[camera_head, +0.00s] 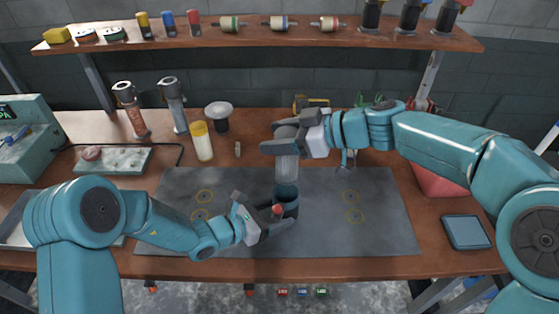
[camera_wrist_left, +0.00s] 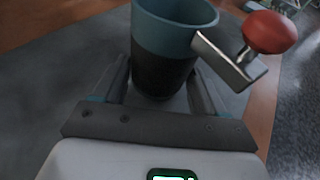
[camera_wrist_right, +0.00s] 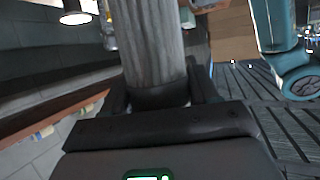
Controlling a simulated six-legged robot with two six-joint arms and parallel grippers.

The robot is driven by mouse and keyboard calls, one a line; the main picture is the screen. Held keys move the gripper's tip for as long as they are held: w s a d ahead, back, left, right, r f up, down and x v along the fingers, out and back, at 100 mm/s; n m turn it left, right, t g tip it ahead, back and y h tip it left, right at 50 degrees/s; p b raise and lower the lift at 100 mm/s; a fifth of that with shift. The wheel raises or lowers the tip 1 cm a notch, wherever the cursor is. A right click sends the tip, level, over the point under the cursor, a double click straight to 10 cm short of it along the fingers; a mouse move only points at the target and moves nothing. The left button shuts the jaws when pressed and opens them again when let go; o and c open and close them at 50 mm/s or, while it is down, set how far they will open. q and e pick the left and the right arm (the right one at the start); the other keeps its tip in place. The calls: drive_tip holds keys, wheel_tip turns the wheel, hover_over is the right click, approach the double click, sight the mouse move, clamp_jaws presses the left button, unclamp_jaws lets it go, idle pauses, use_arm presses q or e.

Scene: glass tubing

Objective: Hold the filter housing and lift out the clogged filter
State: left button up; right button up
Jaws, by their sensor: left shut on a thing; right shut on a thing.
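The filter housing (camera_head: 287,193) is a teal cup with a dark lower body, upright on the grey mat (camera_head: 328,240). My left gripper (camera_head: 266,213) is shut around its lower body. The left wrist view shows the housing (camera_wrist_left: 165,62) between the fingers, with a red-knobbed lever (camera_wrist_left: 268,32) at its side. The clogged filter (camera_head: 287,168), a grey pleated cylinder, hangs upright from my right gripper (camera_head: 288,137), which is shut on its top end. The filter (camera_wrist_right: 148,45) fills the right wrist view's middle. Its lower end is just above the housing's rim; no filter shows in the visible opening.
A pale yellow cylinder (camera_head: 202,142) stands behind the mat at left, near a white-topped dark jar (camera_head: 219,116). Two capped canisters stand farther left. A red bin (camera_head: 438,180) and a blue tray (camera_head: 466,232) are at right. A shelf (camera_head: 260,40) spans the back.

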drive_tip(key=shift+r, duration=1.55)
use_arm(q)
drive_tip(key=o, duration=0.9)
drive_tip(key=shift+c, duration=0.2)
drive_tip(key=v, duration=1.2)
drive_tip(key=shift+r, duration=0.1)
